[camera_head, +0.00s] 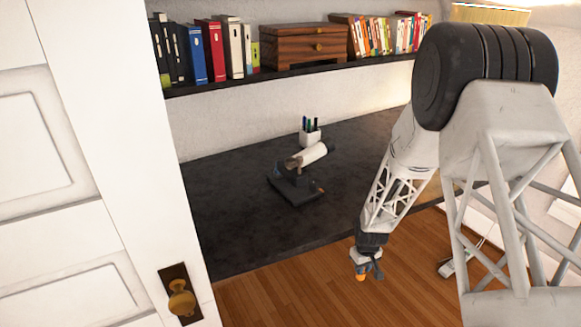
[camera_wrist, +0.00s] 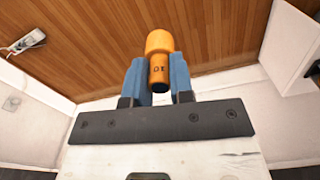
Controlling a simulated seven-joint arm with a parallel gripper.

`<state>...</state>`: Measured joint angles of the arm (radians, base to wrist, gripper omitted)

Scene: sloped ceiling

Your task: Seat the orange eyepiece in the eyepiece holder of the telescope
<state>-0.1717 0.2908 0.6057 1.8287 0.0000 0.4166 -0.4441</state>
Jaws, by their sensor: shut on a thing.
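The orange eyepiece (camera_wrist: 159,62) is held between the blue fingers of my gripper (camera_wrist: 160,78) in the wrist view. Its dark-marked barrel points toward the camera, and its wider end points away. In the head view my gripper (camera_head: 366,272) hangs over the wooden floor, in front of the dark desk's edge, with the orange eyepiece (camera_head: 361,278) showing at its tip. The telescope (camera_head: 308,155), a white tube on a dark stand, is on the desk, up and left of my gripper and well apart from it. Its eyepiece holder is too small to make out clearly.
A white pen cup (camera_head: 309,135) stands behind the telescope on the dark desk (camera_head: 235,205). A shelf (camera_head: 215,86) with books and a wooden box (camera_head: 303,45) runs above. A white door (camera_head: 110,150) fills the left. The desk's front left is clear.

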